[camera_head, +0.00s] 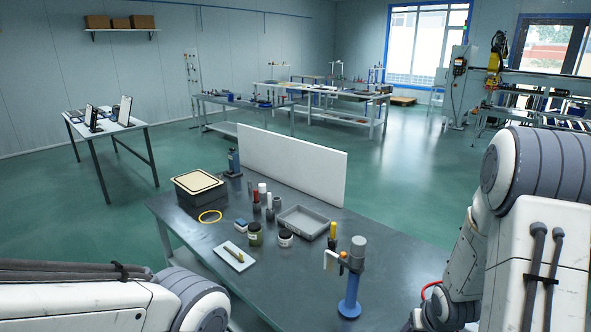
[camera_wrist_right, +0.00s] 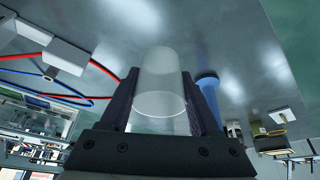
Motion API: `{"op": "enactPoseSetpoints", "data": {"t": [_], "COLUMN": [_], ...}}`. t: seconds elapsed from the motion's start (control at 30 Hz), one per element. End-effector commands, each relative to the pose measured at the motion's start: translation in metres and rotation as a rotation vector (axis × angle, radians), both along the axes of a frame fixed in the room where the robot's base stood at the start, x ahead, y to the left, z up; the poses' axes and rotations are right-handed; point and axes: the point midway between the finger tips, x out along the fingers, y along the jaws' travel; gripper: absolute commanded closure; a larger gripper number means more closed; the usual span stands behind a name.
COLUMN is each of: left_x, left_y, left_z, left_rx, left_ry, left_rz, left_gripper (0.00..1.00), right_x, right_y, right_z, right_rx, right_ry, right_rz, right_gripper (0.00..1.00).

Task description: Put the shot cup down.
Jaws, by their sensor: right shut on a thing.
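The shot cup (camera_wrist_right: 160,88) is a clear, pale cylinder in the right wrist view. My right gripper (camera_wrist_right: 158,84) is shut on it, with one dark finger on each side. The grey tabletop (camera_wrist_right: 215,35) shows behind the cup; I cannot tell whether the cup touches it. In the head view, my right arm stands at the right edge, and its gripper and the cup are hidden or out of frame. My left arm shows at the lower left, but its gripper is out of view.
On the dark table (camera_head: 400,270) stand a blue-based stand (camera_head: 350,295), a grey tray (camera_head: 303,222), jars (camera_head: 255,235), a white plate (camera_head: 234,256), a yellow ring (camera_head: 210,216) and a lidded box (camera_head: 198,186). A white panel (camera_head: 290,165) rises behind.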

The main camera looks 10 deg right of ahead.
Motion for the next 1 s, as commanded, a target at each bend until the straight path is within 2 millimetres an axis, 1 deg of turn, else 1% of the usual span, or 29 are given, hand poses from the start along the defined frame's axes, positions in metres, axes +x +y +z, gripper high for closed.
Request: {"op": "enactPoseSetpoints", "data": {"t": [0.03, 0.07, 0.1, 0.2, 0.3, 0.4, 0.5, 0.6, 1.0], "left_x": [0.000, 0.000, 0.000, 0.000, 0.000, 0.000, 0.000, 0.000, 0.000], "left_y": [0.000, 0.000, 0.000, 0.000, 0.000, 0.000, 0.000, 0.000, 0.000], "left_z": [0.000, 0.000, 0.000, 0.000, 0.000, 0.000, 0.000, 0.000, 0.000], "left_rx": [0.000, 0.000, 0.000, 0.000, 0.000, 0.000, 0.000, 0.000, 0.000], "left_ry": [0.000, 0.000, 0.000, 0.000, 0.000, 0.000, 0.000, 0.000, 0.000], "left_rz": [0.000, 0.000, 0.000, 0.000, 0.000, 0.000, 0.000, 0.000, 0.000], "left_gripper": [0.50, 0.50, 0.50, 0.50, 0.50, 0.50, 0.50, 0.50, 0.50], "right_x": [0.011, 0.016, 0.022, 0.034, 0.039, 0.041, 0.042, 0.042, 0.042], "right_y": [0.021, 0.032, 0.049, 0.088, 0.121, 0.144, 0.157, 0.162, 0.162], "right_z": [0.001, 0.001, 0.002, 0.003, 0.004, 0.005, 0.006, 0.006, 0.006], "right_rx": [0.000, 0.000, 0.001, 0.003, 0.006, 0.009, 0.011, 0.012, 0.011], "right_ry": [-0.002, -0.001, 0.000, 0.001, 0.002, 0.002, 0.004, 0.004, 0.004], "right_rz": [0.041, 0.062, 0.091, 0.154, 0.205, 0.240, 0.259, 0.266, 0.266], "right_gripper": [0.98, 0.98, 0.98, 0.98, 0.98, 0.98, 0.98, 0.98, 0.98]}}
